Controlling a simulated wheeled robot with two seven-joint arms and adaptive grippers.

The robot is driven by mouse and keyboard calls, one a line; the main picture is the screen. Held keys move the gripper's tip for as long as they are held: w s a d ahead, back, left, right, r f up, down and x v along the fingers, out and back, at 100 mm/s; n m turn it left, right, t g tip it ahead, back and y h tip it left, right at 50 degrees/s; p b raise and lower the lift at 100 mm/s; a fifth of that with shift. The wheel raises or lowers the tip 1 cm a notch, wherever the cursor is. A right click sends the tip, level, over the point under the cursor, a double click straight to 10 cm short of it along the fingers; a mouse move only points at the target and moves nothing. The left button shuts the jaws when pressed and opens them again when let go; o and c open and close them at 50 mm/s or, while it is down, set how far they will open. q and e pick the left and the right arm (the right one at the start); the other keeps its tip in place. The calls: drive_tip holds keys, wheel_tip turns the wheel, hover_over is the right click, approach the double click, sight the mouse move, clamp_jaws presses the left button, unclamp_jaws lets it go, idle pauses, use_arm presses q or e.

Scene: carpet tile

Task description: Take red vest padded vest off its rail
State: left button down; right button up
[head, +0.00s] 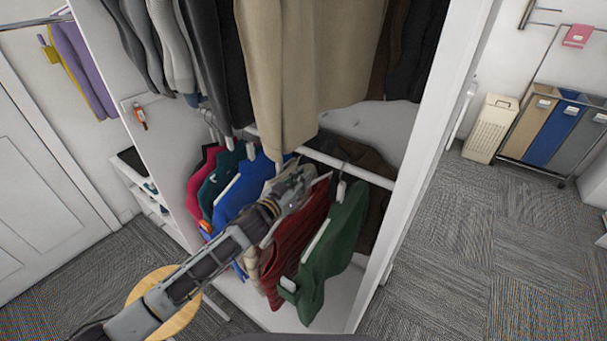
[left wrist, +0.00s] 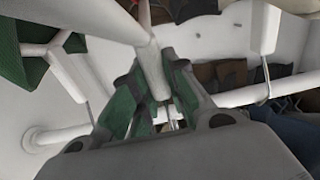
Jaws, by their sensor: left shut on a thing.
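The red padded vest (head: 302,240) hangs low in the wardrobe, between a beige garment on its left and a green vest (head: 335,245) on its right. The white lower rail (head: 350,172) runs above it and also shows in the left wrist view (left wrist: 285,87). My left gripper (head: 300,184) is at the top of the red vest, just below the rail, and hides its collar. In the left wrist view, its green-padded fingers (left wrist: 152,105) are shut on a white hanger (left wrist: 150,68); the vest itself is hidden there. My right gripper is not in view.
Blue, teal and crimson garments (head: 245,185) hang left on the lower rail. Long coats (head: 300,60) hang above, close over my left arm. The white wardrobe side panel (head: 425,160) stands on the right, with open carpet beyond. A round wooden top (head: 185,318) is beneath my arm.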

sight(269, 233)
use_arm(q)
drive_tip(key=f, duration=0.2)
drive_tip(key=f+b, duration=0.1)
drive_tip(key=s+a+f, duration=0.1)
drive_tip(key=f, duration=0.1)
drive_tip(key=shift+s+f+b, duration=0.1)
drive_tip(key=shift+f+b, duration=0.2)
drive_tip(key=shift+s+a+f, duration=0.1)
drive_tip(key=shift+s, duration=0.15)
drive_tip(key=shift+s+a, duration=0.15)
drive_tip(key=shift+s, duration=0.1)
drive_tip(key=v, duration=0.3)
drive_tip(key=shift+s+a+f, duration=0.1)
drive_tip(key=shift+s, duration=0.15)
drive_tip(key=v, duration=0.5)
drive_tip(key=shift+f, duration=0.15)
drive_tip(key=v, duration=0.2)
drive_tip(key=shift+s+a+f, duration=0.1)
drive_tip(key=shift+s+a, duration=0.1)
drive_tip(key=shift+s, duration=0.05)
drive_tip(key=shift+v, duration=1.3)
drive_tip(key=shift+s+a, duration=0.25)
drive_tip(key=shift+s, duration=0.15)
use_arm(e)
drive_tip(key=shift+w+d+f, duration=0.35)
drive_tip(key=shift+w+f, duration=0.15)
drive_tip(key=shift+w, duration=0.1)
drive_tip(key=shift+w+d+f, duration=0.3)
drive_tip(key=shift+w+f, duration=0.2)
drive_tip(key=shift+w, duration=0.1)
